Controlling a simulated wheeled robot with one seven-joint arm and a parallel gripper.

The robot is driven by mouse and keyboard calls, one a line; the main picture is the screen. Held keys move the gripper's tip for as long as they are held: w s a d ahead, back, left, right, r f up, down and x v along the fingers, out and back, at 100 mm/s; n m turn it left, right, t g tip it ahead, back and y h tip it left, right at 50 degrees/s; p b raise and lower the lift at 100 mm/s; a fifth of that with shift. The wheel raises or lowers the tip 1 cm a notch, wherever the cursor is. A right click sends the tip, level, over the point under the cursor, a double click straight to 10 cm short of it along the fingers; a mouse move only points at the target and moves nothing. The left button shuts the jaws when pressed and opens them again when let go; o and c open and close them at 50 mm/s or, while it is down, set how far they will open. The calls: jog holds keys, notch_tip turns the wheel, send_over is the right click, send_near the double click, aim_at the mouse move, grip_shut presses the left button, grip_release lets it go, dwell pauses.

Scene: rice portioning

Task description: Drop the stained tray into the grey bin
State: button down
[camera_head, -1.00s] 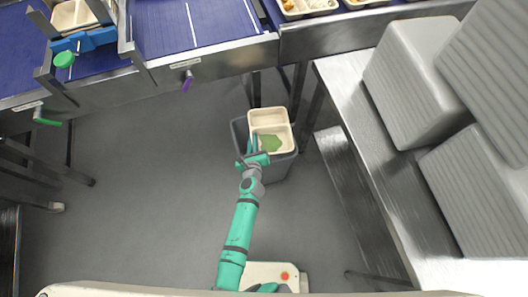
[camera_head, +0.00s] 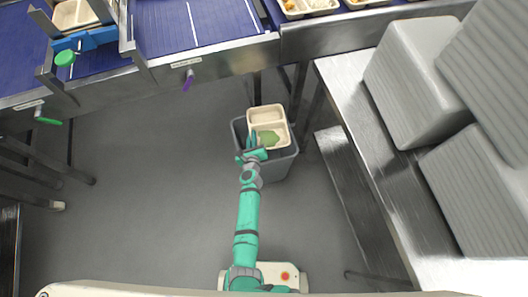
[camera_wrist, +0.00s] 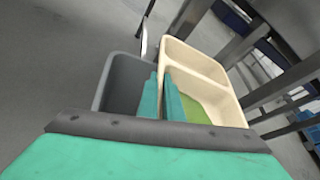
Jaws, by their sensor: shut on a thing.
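The stained tray (camera_head: 267,116) is cream with compartments and has a green stain in its near compartment. It is held over the grey bin (camera_head: 281,166), which stands on the floor. My gripper (camera_head: 252,144) is shut on the tray's left wall. In the wrist view the gripper's teal fingers (camera_wrist: 167,96) pinch the wall of the tray (camera_wrist: 195,62), with the green stain beside them. The open mouth of the bin (camera_wrist: 122,82) shows to the left and below the tray. The bin's inside is partly hidden by the tray.
A blue conveyor (camera_head: 190,22) with a metal frame runs along the back, with trays of food (camera_head: 308,6) at the top. A steel table (camera_head: 375,150) with grey stacked blocks (camera_head: 412,85) stands at the right. The floor (camera_head: 150,180) left of the bin is clear.

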jog(key=shift+a+f, duration=0.1)
jog(key=shift+f, duration=1.3)
jog(key=shift+w, duration=0.1)
jog(key=c, duration=1.8)
grip_release()
jog(key=shift+c, duration=0.2)
jog(key=v, duration=1)
jog(key=shift+s, duration=0.4)
